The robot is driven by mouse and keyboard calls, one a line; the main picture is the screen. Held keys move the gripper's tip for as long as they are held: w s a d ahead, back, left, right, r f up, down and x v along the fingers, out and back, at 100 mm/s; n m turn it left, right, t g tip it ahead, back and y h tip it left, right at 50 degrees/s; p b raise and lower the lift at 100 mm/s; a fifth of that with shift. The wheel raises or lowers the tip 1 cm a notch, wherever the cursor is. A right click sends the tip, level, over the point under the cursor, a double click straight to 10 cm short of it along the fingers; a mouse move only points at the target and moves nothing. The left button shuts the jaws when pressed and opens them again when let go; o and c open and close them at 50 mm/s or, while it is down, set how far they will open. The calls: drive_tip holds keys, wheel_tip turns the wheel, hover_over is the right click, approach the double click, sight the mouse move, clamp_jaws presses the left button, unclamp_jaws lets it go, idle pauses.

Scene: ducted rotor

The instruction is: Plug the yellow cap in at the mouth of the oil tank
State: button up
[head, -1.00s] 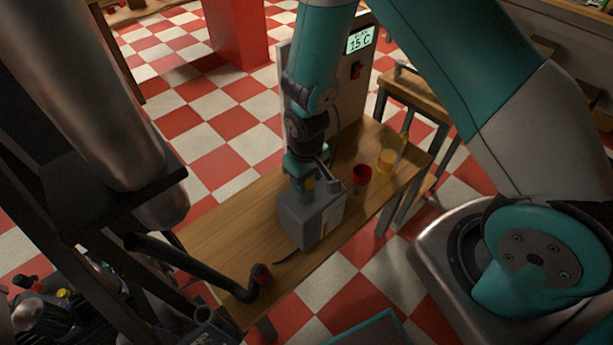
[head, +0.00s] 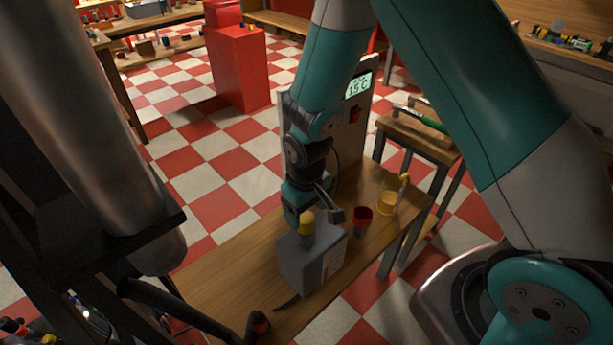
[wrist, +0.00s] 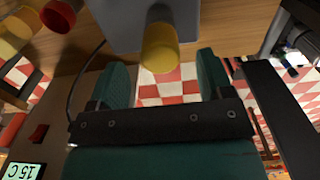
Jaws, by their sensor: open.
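The oil tank is a grey box (head: 305,268) on the wooden table, with a pale label on one side. The yellow cap (head: 306,228) stands upright at the top of the tank, at its mouth. How deep it sits cannot be told. My gripper (head: 302,208) is just above the cap, and the near finger hides little of it. In the wrist view, the fingers are spread wide and empty, with the yellow cap (wrist: 160,50) ahead of and between their tips, not touching either. The grey tank (wrist: 120,25) is behind the cap there.
A red cup (head: 362,218) and a yellow glass jug (head: 388,203) stand on the table (head: 225,268) right of the tank. A panel with a lit display (head: 358,84) rises behind. A dark curved object (head: 287,303) lies in front of the tank.

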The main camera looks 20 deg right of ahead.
sight(306, 217)
wheel_tip(306, 217, up, 12)
drive_tip(key=s+a+r+n+y, duration=0.1)
drive_tip(key=s+a+r+y, duration=0.1)
drive_tip(key=s+r, duration=0.4)
drive_tip(key=s+a+r+n+y, duration=0.2)
drive_tip(key=s+r, duration=0.5)
drive_tip(key=s, duration=0.5)
drive_tip(key=shift+s+a+r+b, duration=0.25)
drive_tip(key=shift+a+r+b, duration=0.05)
drive_tip(key=shift+b, duration=0.1)
idle(0.5)
